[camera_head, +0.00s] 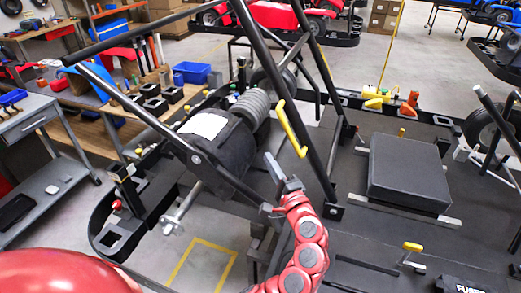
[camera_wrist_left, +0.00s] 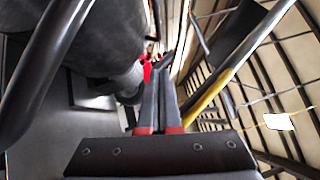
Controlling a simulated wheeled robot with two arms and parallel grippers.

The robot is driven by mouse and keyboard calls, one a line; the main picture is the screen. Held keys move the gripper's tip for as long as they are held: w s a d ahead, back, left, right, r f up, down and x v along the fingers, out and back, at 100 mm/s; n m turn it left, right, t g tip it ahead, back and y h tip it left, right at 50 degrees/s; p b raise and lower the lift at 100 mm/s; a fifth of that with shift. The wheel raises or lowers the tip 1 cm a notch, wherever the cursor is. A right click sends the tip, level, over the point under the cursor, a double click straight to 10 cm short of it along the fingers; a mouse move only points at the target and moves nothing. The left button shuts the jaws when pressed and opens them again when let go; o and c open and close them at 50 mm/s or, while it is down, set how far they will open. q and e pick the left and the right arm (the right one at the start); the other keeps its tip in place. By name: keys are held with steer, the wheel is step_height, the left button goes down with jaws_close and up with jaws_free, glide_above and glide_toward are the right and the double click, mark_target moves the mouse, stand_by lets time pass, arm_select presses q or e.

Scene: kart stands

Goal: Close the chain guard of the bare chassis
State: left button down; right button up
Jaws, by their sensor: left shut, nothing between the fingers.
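The bare chassis (camera_head: 345,225) is a flat black kart frame with raised black tubes. A yellow handle (camera_head: 291,128) sits by the slanting black tubes near the middle; I cannot tell for certain which tubes form the chain guard. A yellow bar, probably this handle, shows in the left wrist view (camera_wrist_left: 207,96), right of the fingers. My left gripper (camera_head: 273,165) is shut and empty, just below and left of the handle, apart from it as far as I can tell. Its fingers also show together in the left wrist view (camera_wrist_left: 161,65). My right gripper is not in view.
A black engine-like block (camera_head: 215,138) with a white label and a grey coil (camera_head: 253,107) stand left of the gripper. A black box (camera_head: 408,172) lies on the chassis at right. A grey cart (camera_head: 45,140) and workbench stand left. Long tubes cross above the chassis.

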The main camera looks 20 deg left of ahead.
mark_target(234, 130)
arm_select(q)
steer(key=w+a+r+p, duration=0.2)
steer(key=w+a, duration=0.3)
steer(key=a, duration=0.5)
steer(key=shift+w+a+p, duration=0.3)
steer(key=shift+a+p, duration=0.1)
steer(key=shift+p, duration=0.2)
steer(key=shift+a, duration=0.1)
steer(key=shift+s+a+r, duration=0.1)
steer(key=shift+a+r, duration=0.05)
steer(key=shift+a, duration=0.65)
steer(key=shift+a+r, duration=0.1)
steer(key=shift+a, duration=0.7)
steer(key=shift+d, duration=0.15)
